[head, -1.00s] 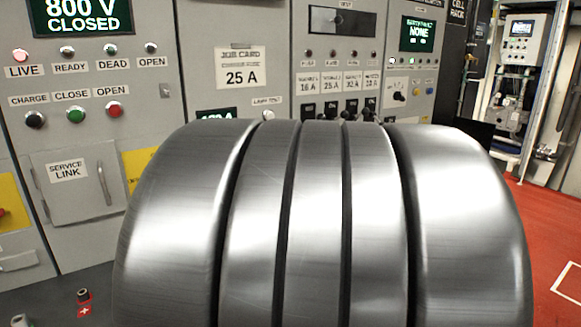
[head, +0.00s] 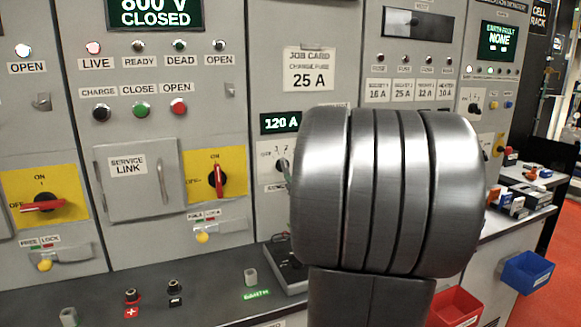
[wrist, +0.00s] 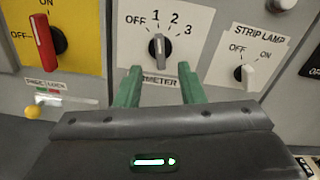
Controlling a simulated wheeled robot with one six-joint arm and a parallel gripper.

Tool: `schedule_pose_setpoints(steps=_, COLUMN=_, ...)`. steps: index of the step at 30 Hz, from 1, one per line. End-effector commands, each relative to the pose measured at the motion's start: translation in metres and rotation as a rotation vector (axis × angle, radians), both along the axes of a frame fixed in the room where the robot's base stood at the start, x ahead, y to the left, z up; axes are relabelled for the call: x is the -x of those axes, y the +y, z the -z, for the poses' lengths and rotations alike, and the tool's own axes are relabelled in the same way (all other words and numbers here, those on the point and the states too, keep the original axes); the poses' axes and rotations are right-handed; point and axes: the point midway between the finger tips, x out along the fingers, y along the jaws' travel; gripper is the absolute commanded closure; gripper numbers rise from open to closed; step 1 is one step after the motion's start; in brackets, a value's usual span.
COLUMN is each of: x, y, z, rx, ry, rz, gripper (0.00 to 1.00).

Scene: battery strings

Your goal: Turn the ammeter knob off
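The ammeter knob (wrist: 158,48) is a small grey pointer knob on a white plate marked OFF, 1, 2, 3. Its pointer stands nearly upright, near 1. My gripper (wrist: 162,76) has two green fingers spread apart, just below the knob, one to each side, with nothing between them. The word under the dial is partly covered by the left finger. In the head view the ammeter knob (head: 282,166) shows at the left edge of my grey arm, which hides most of my gripper. The display (head: 281,122) above it reads 120 A.
A red-handled switch on a yellow plate (head: 217,182) stands left of the ammeter, its handle upright. The strip lamp knob (wrist: 244,74) is to its right. A service link door (head: 138,178) and a shelf (head: 190,290) with terminals lie left and below.

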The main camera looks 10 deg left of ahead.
Motion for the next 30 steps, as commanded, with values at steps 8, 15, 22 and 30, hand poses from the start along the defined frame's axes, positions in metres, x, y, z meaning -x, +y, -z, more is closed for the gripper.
schedule_pose_setpoints(steps=8, x=-0.045, y=0.031, z=0.000, rx=0.003, ry=0.000, rz=-0.003, gripper=0.65)
schedule_pose_setpoints(steps=15, x=-0.067, y=0.046, z=0.000, rx=0.002, ry=0.001, rz=-0.002, gripper=0.65)
schedule_pose_setpoints(steps=22, x=-0.073, y=0.050, z=0.001, rx=0.002, ry=0.000, rz=-0.001, gripper=0.65)
schedule_pose_setpoints(steps=30, x=-0.073, y=0.049, z=0.001, rx=0.002, ry=0.000, rz=-0.001, gripper=0.84)
